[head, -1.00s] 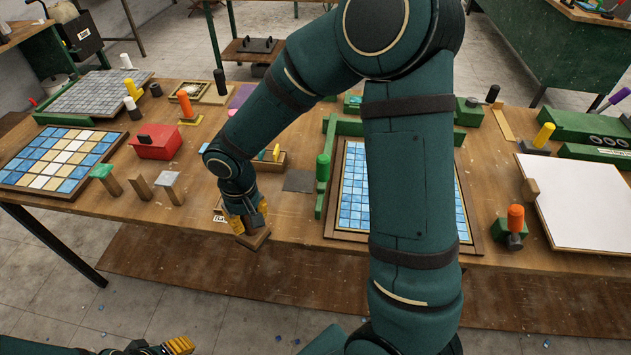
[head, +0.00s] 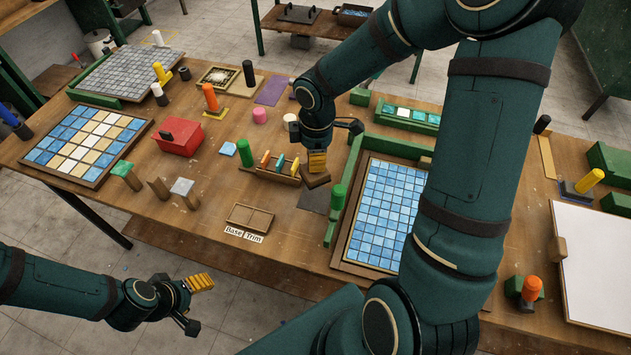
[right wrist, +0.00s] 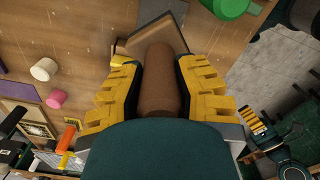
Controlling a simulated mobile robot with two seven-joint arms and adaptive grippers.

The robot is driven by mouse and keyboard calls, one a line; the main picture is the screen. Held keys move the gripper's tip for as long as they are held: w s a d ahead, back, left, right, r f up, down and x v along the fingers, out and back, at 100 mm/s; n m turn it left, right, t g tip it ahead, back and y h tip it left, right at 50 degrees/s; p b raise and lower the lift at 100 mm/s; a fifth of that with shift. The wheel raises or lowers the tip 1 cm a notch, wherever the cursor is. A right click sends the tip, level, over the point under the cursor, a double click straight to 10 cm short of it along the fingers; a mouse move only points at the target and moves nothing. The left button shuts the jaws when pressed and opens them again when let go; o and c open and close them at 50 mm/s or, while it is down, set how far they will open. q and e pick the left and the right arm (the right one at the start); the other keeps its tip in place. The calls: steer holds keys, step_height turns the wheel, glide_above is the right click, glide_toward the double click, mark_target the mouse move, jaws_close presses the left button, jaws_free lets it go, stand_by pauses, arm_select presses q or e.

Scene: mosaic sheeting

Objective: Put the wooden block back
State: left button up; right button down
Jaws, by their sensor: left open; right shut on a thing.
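The wooden block (head: 316,178) is a brown flat piece below my right gripper (head: 317,163). In the right wrist view the yellow fingers of the right gripper (right wrist: 158,90) are shut on its round brown handle, with the flat wooden part (right wrist: 150,32) beyond the fingertips. In the head view it is beside the small rack of coloured sticks (head: 268,173); whether it touches the table is unclear. A shallow two-part wooden tray (head: 250,217), labelled Base and Trim, lies empty near the front edge. My left gripper (head: 203,300) is open and empty, in front of the table.
A dark grey square (head: 314,197) lies beside the block. A framed blue tile sheet (head: 345,262) with a green rail stands to the right. A red box (head: 180,137), small stands (head: 157,188) and another tile panel (head: 52,181) are to the left. Bare table surrounds the labelled tray.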

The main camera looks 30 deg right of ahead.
step_height(320, 180, down, 5)
steer(key=shift+s+f+b, duration=0.1)
steer(key=shift+s+b, duration=0.05)
steer(key=shift+b, duration=0.25)
step_height(320, 180, down, 4)
steer(key=shift+f+b, duration=0.1)
steer(key=shift+b, duration=0.25)
steer(key=shift+f, duration=0.25)
steer(key=shift+f, duration=0.1)
steer(key=c, duration=0.8)
jaws_free()
